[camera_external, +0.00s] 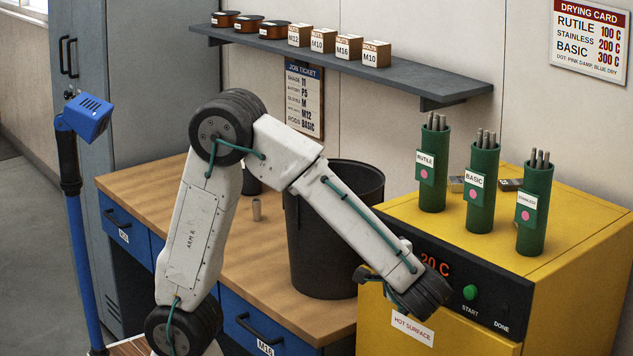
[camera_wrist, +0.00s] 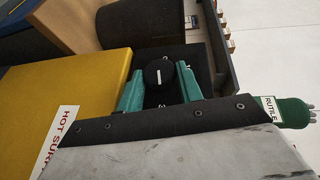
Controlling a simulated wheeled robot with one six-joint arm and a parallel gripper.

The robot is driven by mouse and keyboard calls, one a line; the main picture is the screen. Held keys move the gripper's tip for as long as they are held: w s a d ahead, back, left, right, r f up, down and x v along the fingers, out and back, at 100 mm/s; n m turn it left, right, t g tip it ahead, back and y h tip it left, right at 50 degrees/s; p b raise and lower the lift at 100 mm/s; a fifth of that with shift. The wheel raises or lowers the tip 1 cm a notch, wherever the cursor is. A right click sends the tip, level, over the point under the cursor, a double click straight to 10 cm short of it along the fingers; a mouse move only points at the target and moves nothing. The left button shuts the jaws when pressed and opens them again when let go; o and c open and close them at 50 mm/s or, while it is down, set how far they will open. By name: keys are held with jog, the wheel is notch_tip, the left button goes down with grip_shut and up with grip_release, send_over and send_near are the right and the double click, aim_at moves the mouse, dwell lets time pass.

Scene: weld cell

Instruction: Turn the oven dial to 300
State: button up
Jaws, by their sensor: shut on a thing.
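The yellow oven (camera_external: 585,245) stands at the right, with a black control panel (camera_external: 492,308) on its front. In the wrist view the dial (camera_wrist: 153,71) is a round black knob with a white line that runs up and down in the picture. My gripper (camera_wrist: 157,80) is shut on the dial, one teal finger on each side. In the external view my gripper (camera_external: 385,290) is at the panel's left part and the dial is hidden.
A green START button (camera_external: 470,292) and a DONE mark are right of the display. Green rod tubes (camera_external: 482,205) stand on the oven. The drying card (camera_external: 590,45) lists BASIC 300 C; the job ticket (camera_external: 304,97) ends with BASIC.

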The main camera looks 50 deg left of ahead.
dwell(0.4)
jog(key=o, duration=1)
jog(key=shift+f+v, duration=0.2)
jog(key=shift+v, duration=3.7)
